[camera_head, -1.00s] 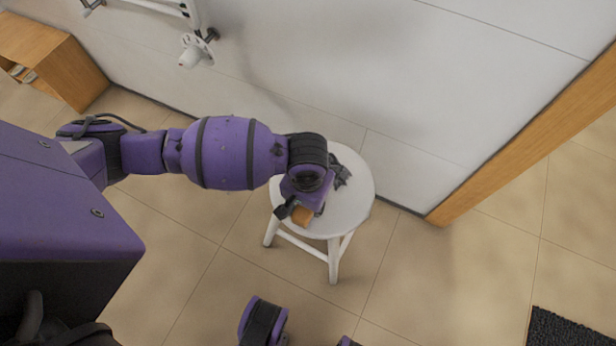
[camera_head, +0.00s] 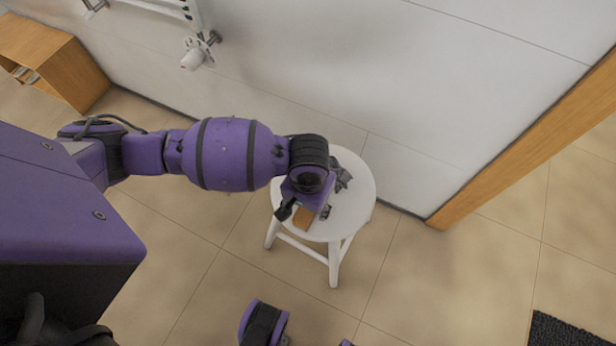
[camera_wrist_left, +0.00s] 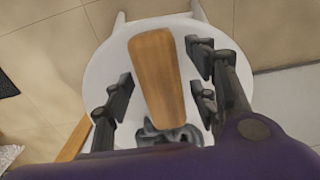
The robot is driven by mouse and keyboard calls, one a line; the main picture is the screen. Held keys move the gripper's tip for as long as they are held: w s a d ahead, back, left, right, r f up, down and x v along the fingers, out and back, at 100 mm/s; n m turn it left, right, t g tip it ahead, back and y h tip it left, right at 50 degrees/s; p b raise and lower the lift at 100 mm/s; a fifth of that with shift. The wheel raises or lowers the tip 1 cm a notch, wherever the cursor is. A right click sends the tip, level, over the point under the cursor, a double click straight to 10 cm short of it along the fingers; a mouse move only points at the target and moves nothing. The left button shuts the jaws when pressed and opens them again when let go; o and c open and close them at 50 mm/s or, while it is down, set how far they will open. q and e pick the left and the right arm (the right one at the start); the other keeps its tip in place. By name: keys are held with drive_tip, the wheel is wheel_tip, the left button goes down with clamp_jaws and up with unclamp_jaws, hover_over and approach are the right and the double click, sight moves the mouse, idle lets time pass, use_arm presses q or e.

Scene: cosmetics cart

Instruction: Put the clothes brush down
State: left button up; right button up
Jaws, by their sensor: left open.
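The clothes brush (camera_head: 303,217) shows as a small piece of brown wood on the round white stool (camera_head: 352,212). In the left wrist view the brush (camera_wrist_left: 157,75) is a long wooden block lying over the seat (camera_wrist_left: 95,75), its bristles not visible. My left gripper (camera_head: 305,212) is over the stool. Its open fingers (camera_wrist_left: 160,82) stand on both sides of the brush, with visible gaps between them and the wood.
A dark grey shape (camera_wrist_left: 167,133) shows beside the brush's near end; I cannot tell what it is. The white wall (camera_head: 400,100) is close behind the stool. A wooden cabinet (camera_head: 55,60) stands far left. The tiled floor (camera_head: 450,280) right of the stool is clear.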

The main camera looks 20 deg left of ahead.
use_arm(q)
wheel_tip(320, 180, up, 10)
drive_tip(key=p, duration=0.3)
drive_tip(key=shift+r, duration=0.1)
drive_tip(key=s+d+f+t+h, duration=0.2)
drive_tip(key=s+d+f+h, duration=0.3)
drive_tip(key=s+d+f, duration=0.4)
drive_tip(key=s+a+f+t+y, duration=0.1)
drive_tip(key=s+a+t+y, duration=0.3)
drive_tip(key=s+a, duration=1.2)
drive_tip(key=shift+s+a+f+y+p, duration=0.4)
drive_tip(key=shift+s+y, duration=0.1)
drive_tip(key=shift+s, duration=0.7)
